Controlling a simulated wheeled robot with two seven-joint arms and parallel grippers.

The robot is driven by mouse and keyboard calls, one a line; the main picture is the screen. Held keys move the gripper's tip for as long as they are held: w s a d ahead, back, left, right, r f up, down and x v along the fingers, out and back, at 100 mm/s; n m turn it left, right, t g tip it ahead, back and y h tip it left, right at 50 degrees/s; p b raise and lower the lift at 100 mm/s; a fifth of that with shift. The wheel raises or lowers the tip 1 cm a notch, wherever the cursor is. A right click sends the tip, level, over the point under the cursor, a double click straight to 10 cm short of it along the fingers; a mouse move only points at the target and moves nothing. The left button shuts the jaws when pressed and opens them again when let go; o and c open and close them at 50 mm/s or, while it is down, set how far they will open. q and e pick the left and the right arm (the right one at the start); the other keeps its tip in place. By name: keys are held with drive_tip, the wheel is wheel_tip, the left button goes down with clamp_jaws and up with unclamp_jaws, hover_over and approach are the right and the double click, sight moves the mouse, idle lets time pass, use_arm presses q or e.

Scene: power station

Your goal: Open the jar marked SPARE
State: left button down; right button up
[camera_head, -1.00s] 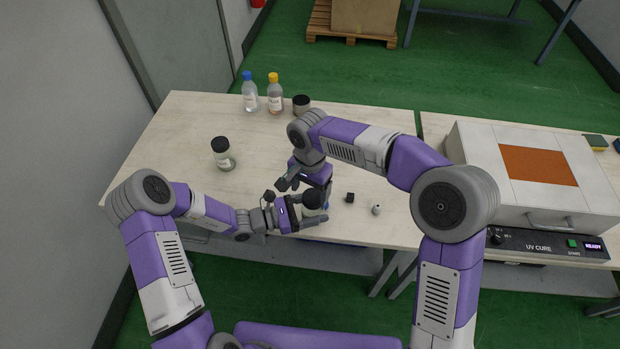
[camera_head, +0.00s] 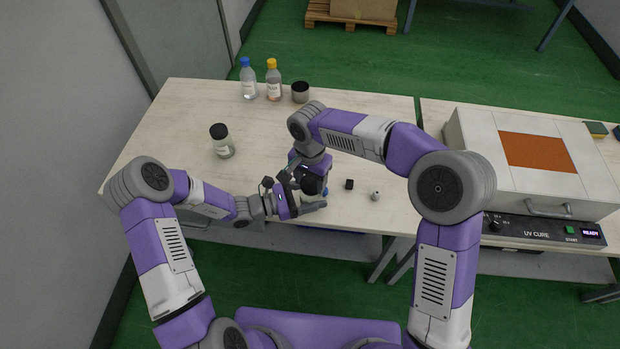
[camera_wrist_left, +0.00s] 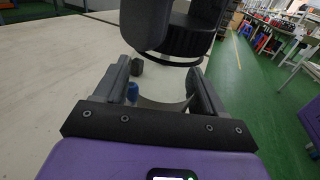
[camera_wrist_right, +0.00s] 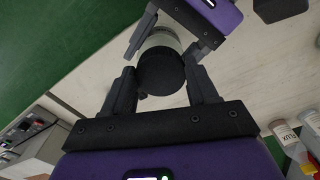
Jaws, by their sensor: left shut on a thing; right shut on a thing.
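A jar with a black lid (camera_head: 312,187) is held between my two grippers over the near part of the table. My left gripper (camera_head: 308,202) is shut around the pale jar body, which shows in the right wrist view (camera_wrist_right: 166,38). My right gripper (camera_wrist_right: 165,90) is above it, shut on the black lid from over the top. The ribbed lid also shows in the left wrist view (camera_wrist_left: 190,35). The jar's label is hidden, and I cannot tell how far the lid is turned or whether it is free.
Another black-lidded jar (camera_head: 223,146) stands left on the table. Behind are a blue-capped bottle (camera_head: 248,82), a yellow-capped bottle (camera_head: 273,84) and a dark-lidded jar (camera_head: 300,92). A small black cube (camera_head: 349,184) and a small grey piece (camera_head: 375,196) lie right. A UV cure box (camera_head: 530,165) stands far right.

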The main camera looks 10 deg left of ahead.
use_arm(q)
drive_tip(key=shift+s+d+r, duration=0.15)
drive_tip(key=shift+s+d, duration=0.1)
drive_tip(key=shift+d, duration=0.15)
use_arm(e)
drive_tip(key=n, duration=0.6)
drive_tip(key=shift+a+r, duration=0.2)
drive_tip(key=shift+a, duration=0.05)
drive_tip(key=n, duration=0.6)
drive_tip(key=shift+s+d, duration=0.1)
drive_tip(key=n, duration=0.5)
drive_tip(key=shift+d+n, duration=0.15)
drive_tip(key=shift+n, duration=0.15)
drive_tip(key=n, duration=0.5)
use_arm(q)
drive_tip(key=shift+w+a, duration=0.1)
use_arm(e)
drive_tip(key=shift+d, duration=0.1)
drive_tip(key=shift+r, duration=0.15)
drive_tip(key=shift+r, duration=0.6)
use_arm(q)
drive_tip(key=shift+a, duration=0.1)
use_arm(e)
drive_tip(key=shift+d+r, duration=0.15)
drive_tip(key=shift+r, duration=0.1)
